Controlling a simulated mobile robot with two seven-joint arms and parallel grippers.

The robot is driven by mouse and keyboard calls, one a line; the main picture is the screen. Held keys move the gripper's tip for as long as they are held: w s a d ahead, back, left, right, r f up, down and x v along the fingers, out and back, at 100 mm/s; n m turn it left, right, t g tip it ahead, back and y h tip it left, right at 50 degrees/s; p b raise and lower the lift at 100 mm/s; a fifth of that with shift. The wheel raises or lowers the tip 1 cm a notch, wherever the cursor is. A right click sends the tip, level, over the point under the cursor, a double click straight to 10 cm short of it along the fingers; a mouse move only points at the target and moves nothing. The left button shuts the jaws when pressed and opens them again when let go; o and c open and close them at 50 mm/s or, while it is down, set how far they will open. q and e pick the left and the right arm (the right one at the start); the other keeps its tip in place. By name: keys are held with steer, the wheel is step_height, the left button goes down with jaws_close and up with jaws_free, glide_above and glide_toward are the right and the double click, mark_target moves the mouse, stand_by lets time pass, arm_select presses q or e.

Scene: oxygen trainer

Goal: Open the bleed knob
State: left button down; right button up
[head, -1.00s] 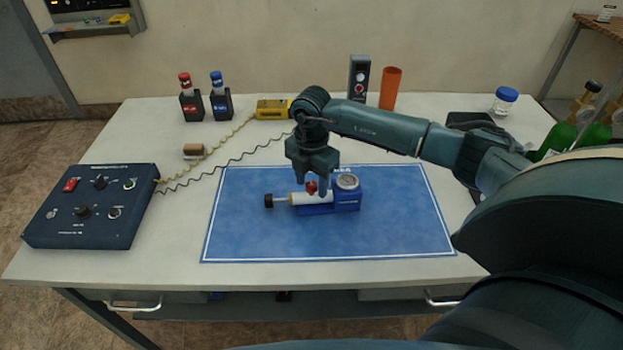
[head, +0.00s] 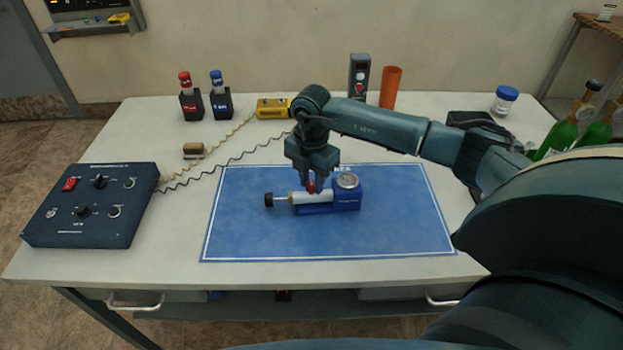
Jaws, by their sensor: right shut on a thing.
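A small red knob (head: 310,187), which I take for the bleed knob, sits on top of a blue and white device with a round gauge (head: 347,182). The device (head: 346,202) lies on a blue mat (head: 400,235) with a white border; a black end knob (head: 269,200) sticks out to its left. My right gripper (head: 312,185) points down over the device, shut on the red knob. Its fingers partly hide the knob, and I cannot tell how far it is turned. My left gripper is not in view.
A dark blue control box (head: 90,205) stands at the left, with cables to a yellow meter (head: 272,108). Red-capped (head: 190,100) and blue-capped (head: 219,98) bottles, an orange cup (head: 390,88) and a jar (head: 504,100) stand behind. The mat's front is clear.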

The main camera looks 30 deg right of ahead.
steer(key=n+b, duration=0.1)
steer(key=n, duration=0.3)
steer(key=n+b, duration=0.1)
steer(key=n, duration=0.2)
steer(key=n+b, duration=0.1)
steer(key=n, duration=0.1)
steer(key=shift+n, duration=0.4)
steer(key=shift+n+b, duration=0.55)
steer(key=shift+n, duration=0.35)
steer(key=n+b, duration=0.1)
steer(key=n, duration=0.3)
steer(key=shift+n+b, duration=0.3)
steer(key=n+b, duration=0.1)
steer(key=n, duration=0.3)
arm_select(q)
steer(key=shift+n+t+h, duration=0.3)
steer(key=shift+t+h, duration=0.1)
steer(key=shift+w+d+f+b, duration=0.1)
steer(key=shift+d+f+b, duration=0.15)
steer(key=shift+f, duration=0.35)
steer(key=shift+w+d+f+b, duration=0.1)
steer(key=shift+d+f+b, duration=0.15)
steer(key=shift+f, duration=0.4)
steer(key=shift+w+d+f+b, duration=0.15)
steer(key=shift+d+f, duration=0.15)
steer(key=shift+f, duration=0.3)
arm_select(e)
steer(key=shift+n, duration=1.6)
steer(key=shift+r, duration=0.1)
